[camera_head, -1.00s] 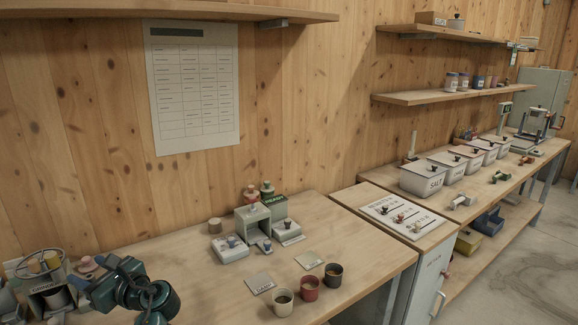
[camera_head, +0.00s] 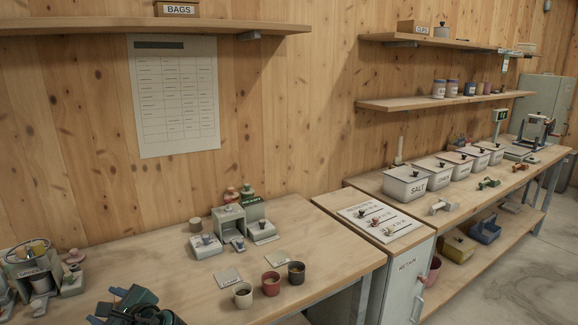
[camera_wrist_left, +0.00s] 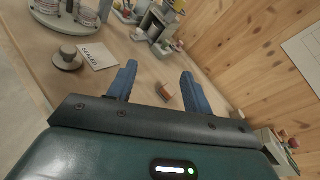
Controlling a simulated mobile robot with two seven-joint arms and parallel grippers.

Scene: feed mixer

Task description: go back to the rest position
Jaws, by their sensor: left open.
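My left gripper (camera_wrist_left: 159,72) is open in the left wrist view. Its two blue fingers stand apart with nothing between them, over the wooden bench (camera_wrist_left: 105,88). A small brown-topped piece (camera_wrist_left: 165,91) shows behind the gap, apparently on the bench. In the head view the dark teal left gripper and wrist are at the bottom left edge, partly cut off, in front of the bench (camera_head: 190,282). My right gripper is in neither view.
Three cups, cream (camera_head: 243,295), red (camera_head: 271,284) and dark (camera_head: 296,273), stand near the bench's front edge. A card marked SEALED (camera_wrist_left: 97,56) lies near a round knobbed piece (camera_wrist_left: 67,58). Lidded bins (camera_head: 405,184) line the right bench.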

